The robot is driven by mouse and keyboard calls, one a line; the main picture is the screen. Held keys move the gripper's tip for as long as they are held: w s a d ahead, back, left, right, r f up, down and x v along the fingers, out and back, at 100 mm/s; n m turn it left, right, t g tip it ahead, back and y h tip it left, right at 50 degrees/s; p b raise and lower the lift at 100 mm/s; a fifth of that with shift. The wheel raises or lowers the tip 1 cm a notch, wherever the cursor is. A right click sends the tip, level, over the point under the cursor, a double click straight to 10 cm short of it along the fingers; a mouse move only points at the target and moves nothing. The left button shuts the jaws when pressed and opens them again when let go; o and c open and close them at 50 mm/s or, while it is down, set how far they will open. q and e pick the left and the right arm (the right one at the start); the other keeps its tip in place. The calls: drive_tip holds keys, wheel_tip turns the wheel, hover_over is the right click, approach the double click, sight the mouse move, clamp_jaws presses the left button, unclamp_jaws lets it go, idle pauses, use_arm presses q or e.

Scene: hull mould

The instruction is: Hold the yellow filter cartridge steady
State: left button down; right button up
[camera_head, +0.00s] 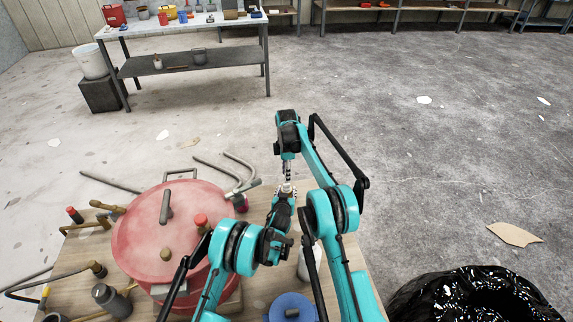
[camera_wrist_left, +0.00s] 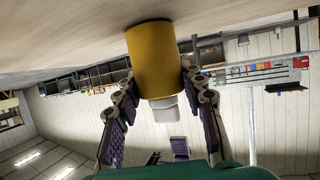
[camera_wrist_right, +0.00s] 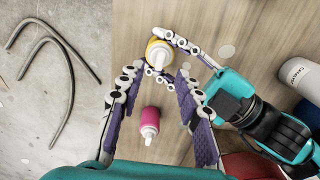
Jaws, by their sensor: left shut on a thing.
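The yellow filter cartridge (camera_wrist_left: 153,60) stands upright on the wooden table, between the fingers of my left gripper (camera_wrist_left: 158,80). My left gripper is shut on it from the side. In the right wrist view the cartridge (camera_wrist_right: 160,47) shows from above with its white nozzle, and the left fingers (camera_wrist_right: 172,60) curl around it. My right gripper (camera_wrist_right: 155,78) is open, above the cartridge, with its fingers spread. In the head view both grippers meet near the table's middle, and the cartridge's yellow body is hidden there.
A pink cartridge (camera_wrist_right: 150,121) with a white nozzle stands close by. A large red lidded vessel (camera_head: 140,232) fills the table's left. Bent hoses (camera_head: 228,172) lie behind. A white bottle (camera_head: 310,264) and a blue lid (camera_head: 292,307) are near the front. A black bag (camera_head: 475,295) is at right.

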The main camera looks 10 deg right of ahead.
drive_tip(key=shift+f, duration=2.65)
clamp_jaws()
drive_tip(key=shift+r, duration=0.15)
drive_tip(key=shift+r, duration=0.95)
drive_tip(key=shift+r, duration=0.1)
drive_tip(key=shift+r, duration=1.95)
use_arm(q)
drive_tip(key=c, duration=0.8)
unclamp_jaws()
drive_tip(key=shift+c, duration=0.2)
